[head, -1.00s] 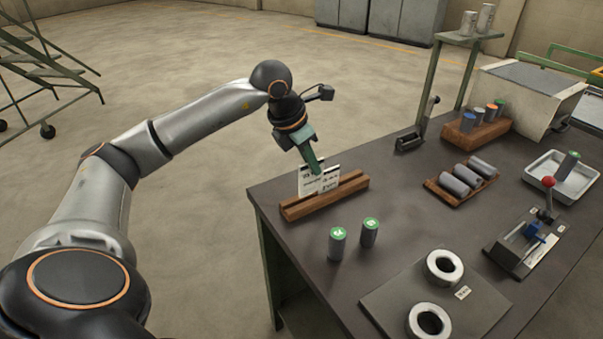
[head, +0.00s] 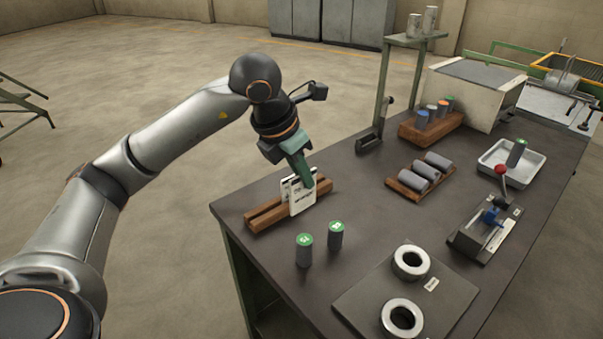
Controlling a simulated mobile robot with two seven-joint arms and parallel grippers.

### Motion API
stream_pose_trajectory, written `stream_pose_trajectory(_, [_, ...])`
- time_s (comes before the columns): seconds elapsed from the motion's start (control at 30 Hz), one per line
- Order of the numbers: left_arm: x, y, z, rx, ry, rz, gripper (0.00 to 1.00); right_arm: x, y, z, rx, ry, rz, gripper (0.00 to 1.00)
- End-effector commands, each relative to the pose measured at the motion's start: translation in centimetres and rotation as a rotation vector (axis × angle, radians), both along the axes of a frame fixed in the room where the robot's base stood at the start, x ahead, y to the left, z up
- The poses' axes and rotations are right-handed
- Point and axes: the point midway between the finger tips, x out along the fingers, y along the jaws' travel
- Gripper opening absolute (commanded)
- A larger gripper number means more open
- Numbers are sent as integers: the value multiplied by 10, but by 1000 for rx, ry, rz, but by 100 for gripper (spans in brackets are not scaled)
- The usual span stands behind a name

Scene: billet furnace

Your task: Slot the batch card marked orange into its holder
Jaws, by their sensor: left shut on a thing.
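A long wooden holder (head: 262,217) with a slot along its top lies near the left edge of the dark workbench. My left gripper (head: 307,182) comes down from above and is shut on a white batch card (head: 302,203) with dark print. The card is upright at the holder, toward its right part; I cannot tell whether its lower edge is in the slot. Another white card (head: 285,190) shows partly behind it, at the holder. The print is too small to read, so I cannot confirm the orange mark. My right gripper is not in view.
Two green-topped cylinders (head: 304,250) (head: 335,235) stand in front of the holder. A plate with two metal rings (head: 409,260) lies nearer. A wooden rack (head: 407,189) of grey billets and a metal tray (head: 493,158) stand to the right. Bench (head: 365,215) between is clear.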

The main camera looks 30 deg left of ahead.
Motion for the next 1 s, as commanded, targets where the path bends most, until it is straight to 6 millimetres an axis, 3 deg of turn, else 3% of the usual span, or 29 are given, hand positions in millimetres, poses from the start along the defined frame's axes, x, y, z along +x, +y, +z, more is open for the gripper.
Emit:
stream_pose_trajectory(0.57, [0, 0, 1, 0, 0, 0, 0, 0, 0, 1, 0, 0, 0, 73])
stream_pose_trajectory(1.0, [0, 0, 23, -1, -1, 0, 0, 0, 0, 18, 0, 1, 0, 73])
